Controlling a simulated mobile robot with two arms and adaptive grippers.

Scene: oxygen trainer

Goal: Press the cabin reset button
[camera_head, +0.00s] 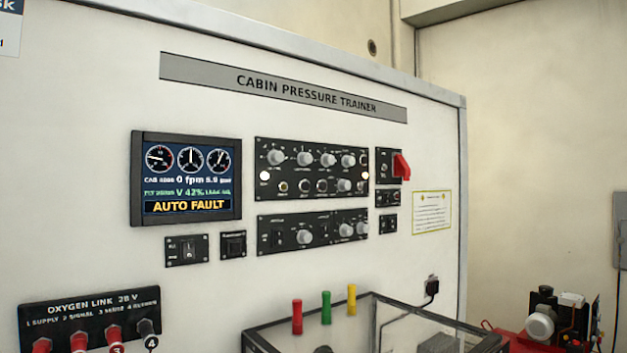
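The upright white panel titled CABIN PRESSURE TRAINER (75,120) fills the head view. Its display (186,178) reads AUTO FAULT in yellow. Below the display are a small switch plate (186,250) and a small black square button plate (233,244). To the right are an upper knob panel (311,168) and a lower knob panel (312,231), both with small controls. The small labels are too blurred to tell which control is the cabin reset button. Neither of my grippers is in view.
A raised red switch guard (401,167) sticks out at the panel's right. Below, a clear-sided box (383,318) has red, green and yellow posts above its back edge. The OXYGEN LINK block (92,311) with red plugs is at lower left. Red equipment (545,325) stands at lower right.

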